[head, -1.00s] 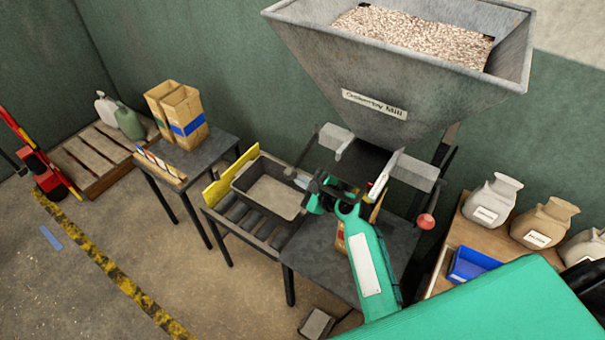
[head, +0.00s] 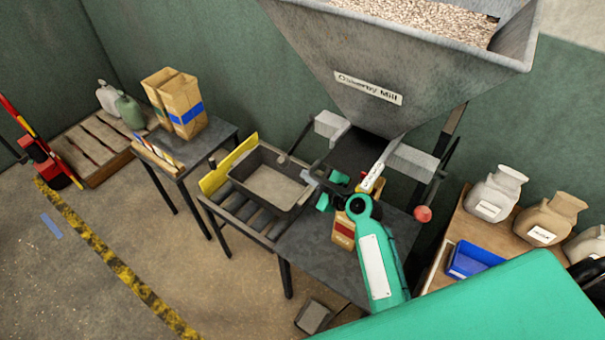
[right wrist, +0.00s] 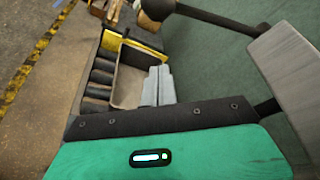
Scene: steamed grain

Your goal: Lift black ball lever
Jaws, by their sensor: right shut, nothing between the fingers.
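The black ball (head: 283,158) of the lever sits at the end of a dark rod, left of the grey block under the mill hopper. In the right wrist view the black ball (right wrist: 157,9) and its rod cross the top edge. My right gripper (head: 309,178) is shut and empty, a little right of and below the ball in the head view. Its grey fingers show together in the right wrist view (right wrist: 158,86), apart from the ball. My left gripper is not in view.
A grey tray (head: 301,206) rests on a roller stand beside a dark table (head: 325,262). The hopper (head: 400,60) hangs above. A red ball (head: 423,214) is at the right.

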